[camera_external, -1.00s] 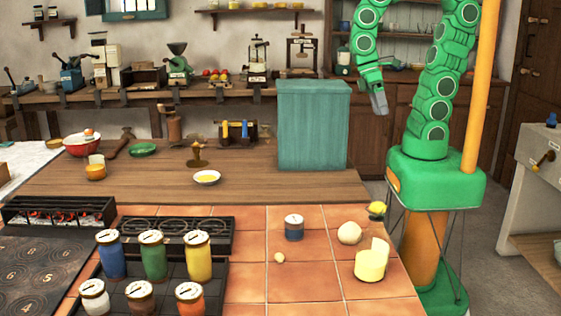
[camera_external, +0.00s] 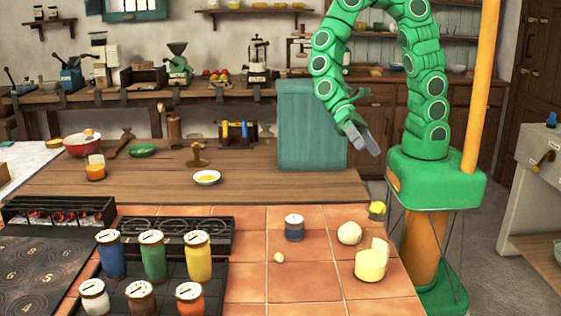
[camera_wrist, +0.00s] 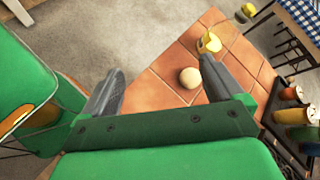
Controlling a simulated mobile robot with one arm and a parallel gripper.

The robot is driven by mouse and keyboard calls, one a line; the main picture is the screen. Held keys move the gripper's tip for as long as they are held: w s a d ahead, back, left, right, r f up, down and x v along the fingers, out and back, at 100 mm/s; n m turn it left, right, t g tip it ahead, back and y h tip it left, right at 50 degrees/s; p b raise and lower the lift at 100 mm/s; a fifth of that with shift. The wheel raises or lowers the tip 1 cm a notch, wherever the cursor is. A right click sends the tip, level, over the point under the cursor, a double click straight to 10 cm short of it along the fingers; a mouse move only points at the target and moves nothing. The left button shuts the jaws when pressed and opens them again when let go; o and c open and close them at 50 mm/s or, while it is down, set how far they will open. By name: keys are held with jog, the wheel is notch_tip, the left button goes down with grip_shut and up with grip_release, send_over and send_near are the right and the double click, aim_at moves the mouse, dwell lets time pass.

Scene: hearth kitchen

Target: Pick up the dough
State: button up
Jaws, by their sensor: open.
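The dough (camera_external: 349,233) is a pale round ball on the terracotta tiles near the right end of the counter. It also shows in the wrist view (camera_wrist: 190,78), ahead of and between my fingers. My gripper (camera_external: 369,145) is open and empty, well above and behind the dough in the external view.
A yellow cut cheese-like piece (camera_external: 371,262) stands close in front of the dough. A lemon (camera_external: 377,208) lies behind it at the counter edge. A teal box (camera_external: 312,125) stands behind.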

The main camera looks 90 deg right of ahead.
jog(key=w+a+f+m+y, duration=0.2)
jog(key=w+a+f+m, duration=0.2)
jog(key=a+f, duration=0.1)
jog(key=m+t+y, duration=0.1)
jog(key=m+t, duration=0.1)
jog(key=m, duration=0.3)
send_near(348, 225)
jog(key=shift+s+d+f, duration=0.1)
jog(key=shift+s+f, duration=0.1)
jog(key=shift+s, duration=0.25)
jog(key=shift+s+d+f, duration=0.1)
jog(key=shift+s+f, duration=0.1)
jog(key=shift+s, duration=0.2)
jog(key=shift+w+a+f+m+t, duration=0.15)
jog(key=shift+f+m+t, duration=0.15)
jog(key=shift+f, duration=0.25)
jog(key=shift+x, duration=3.95)
jog(key=shift+f, duration=0.1)
jog(key=shift+c, duration=0.2)
jog(key=c, duration=0.8)
jog(key=shift+r, duration=5.05)
